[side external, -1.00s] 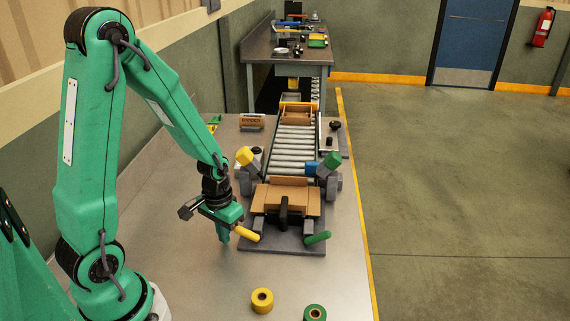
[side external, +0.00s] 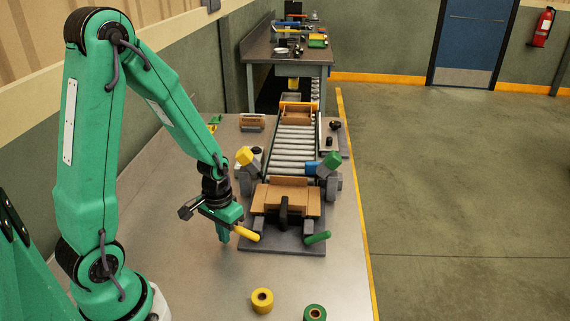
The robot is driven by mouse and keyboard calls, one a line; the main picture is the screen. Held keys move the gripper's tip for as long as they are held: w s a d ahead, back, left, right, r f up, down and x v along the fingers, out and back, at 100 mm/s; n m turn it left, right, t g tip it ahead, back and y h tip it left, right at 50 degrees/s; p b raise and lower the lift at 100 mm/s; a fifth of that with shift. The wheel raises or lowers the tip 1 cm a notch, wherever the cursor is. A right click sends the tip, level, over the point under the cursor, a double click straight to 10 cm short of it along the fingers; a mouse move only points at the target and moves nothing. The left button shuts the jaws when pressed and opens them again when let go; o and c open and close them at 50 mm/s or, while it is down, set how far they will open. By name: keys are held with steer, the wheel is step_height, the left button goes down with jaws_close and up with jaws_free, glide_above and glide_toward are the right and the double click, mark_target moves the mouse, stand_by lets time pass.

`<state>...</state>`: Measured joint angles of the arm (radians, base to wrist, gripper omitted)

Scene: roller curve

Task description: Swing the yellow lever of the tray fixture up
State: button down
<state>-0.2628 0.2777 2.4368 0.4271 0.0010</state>
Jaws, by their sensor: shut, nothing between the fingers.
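The yellow lever (side external: 246,234) sticks out low at the front left corner of the tray fixture (side external: 287,247), pointing to the left. My gripper (side external: 223,236) is shut and empty, pointing down just left of the lever's tip. It is very close to the lever; I cannot tell whether they touch. The fixture holds an open cardboard box (side external: 273,194) in front of the roller conveyor. A green lever (side external: 317,238) sticks out at the fixture's front right corner.
The roller conveyor (side external: 293,148) runs back from the fixture. A yellow-capped post (side external: 244,156) and a green-capped post (side external: 331,161) flank its near end. A yellow tape roll (side external: 262,300) and a green tape roll (side external: 314,313) lie at the front.

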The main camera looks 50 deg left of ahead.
mark_target(241, 228)
steer(key=shift+w+d, duration=0.1)
stand_by(0.5)
steer(key=shift+w+d+r, duration=0.2)
steer(key=shift+w+d, duration=0.45)
steer(key=shift+w, duration=0.15)
steer(key=shift+d+r, duration=0.1)
steer(key=shift+r, duration=0.05)
steer(key=shift+w+d+r, duration=0.3)
steer(key=shift+d+r, duration=0.05)
steer(key=shift+r, duration=0.4)
stand_by(0.5)
steer(key=shift+w+d+r, duration=0.4)
steer(key=shift+d+r, duration=0.05)
steer(key=shift+r, duration=0.25)
